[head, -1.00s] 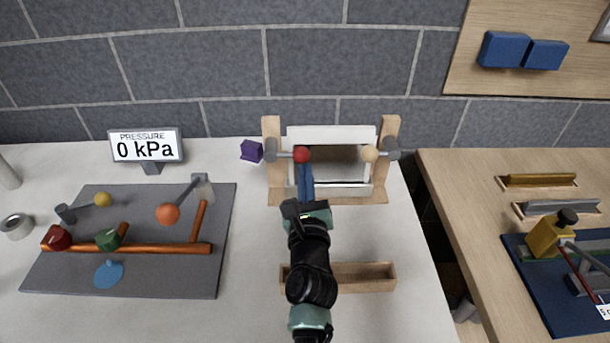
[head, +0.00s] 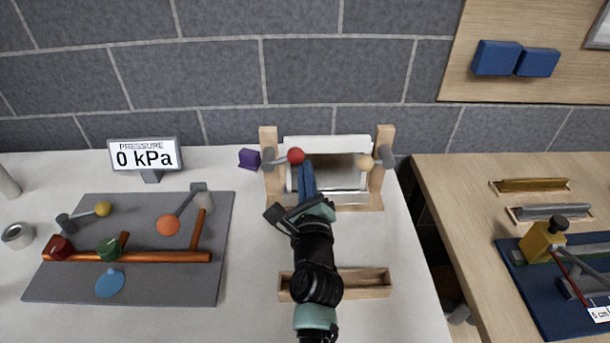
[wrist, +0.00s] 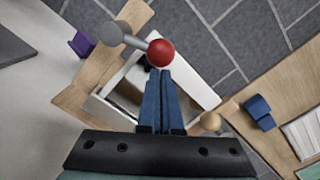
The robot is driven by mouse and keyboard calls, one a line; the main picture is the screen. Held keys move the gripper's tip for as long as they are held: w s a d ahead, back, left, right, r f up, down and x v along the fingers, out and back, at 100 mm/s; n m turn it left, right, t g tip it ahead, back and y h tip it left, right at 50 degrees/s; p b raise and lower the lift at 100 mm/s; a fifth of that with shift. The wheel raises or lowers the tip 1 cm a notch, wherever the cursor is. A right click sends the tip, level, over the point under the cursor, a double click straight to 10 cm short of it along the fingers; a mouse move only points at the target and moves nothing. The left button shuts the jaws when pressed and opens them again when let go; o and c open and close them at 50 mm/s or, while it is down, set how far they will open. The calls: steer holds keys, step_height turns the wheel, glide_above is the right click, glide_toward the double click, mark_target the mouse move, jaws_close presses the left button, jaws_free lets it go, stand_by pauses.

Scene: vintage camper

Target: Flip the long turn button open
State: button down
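A pale wooden frame (head: 378,190) with a white panel (head: 328,143) stands at the back of the white counter. The longer turn button, grey with a red ball (head: 296,156), is pivoted on the left post and points right, tilted slightly up. It also shows in the wrist view (wrist: 134,41). A shorter grey one with a tan ball (head: 365,162) is on the right post, its ball pointing left. My gripper (head: 304,166) has its blue fingers together and empty. In the wrist view the fingertips (wrist: 160,72) are just below the red ball; I cannot tell if they touch it.
A purple block (head: 249,158) sits left of the frame. An open wooden tray (head: 365,292) lies in front, partly behind my arm. A grey board (head: 75,280) with pipes and levers is at left, below a pressure display (head: 145,155) reading 0 kPa.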

mark_target(295, 154)
steer(key=r+n, duration=0.1)
steer(key=r+n+p, duration=0.2)
steer(key=n, duration=0.1)
steer(key=shift+a, duration=0.3)
steer(key=r+n+p, duration=0.1)
steer(key=a+r+n+p, duration=0.1)
steer(key=n+p, duration=0.1)
steer(key=shift+a+n, duration=0.15)
steer(key=shift+n, duration=0.15)
steer(key=shift+a+r+n+g+p, duration=0.1)
steer(key=shift+a+r+n+p, duration=0.25)
steer(key=shift+n+p, duration=0.55)
steer(key=shift+a+r+n+g+p, duration=0.1)
steer(key=shift+a+r+n+p, duration=0.1)
steer(key=shift+a+n+p, duration=0.65)
steer(key=shift+a+r+n+g+p, duration=0.1)
steer(key=shift+a+r+n+p, duration=0.15)
steer(key=shift+n+p, duration=0.65)
steer(key=shift+f, duration=0.1)
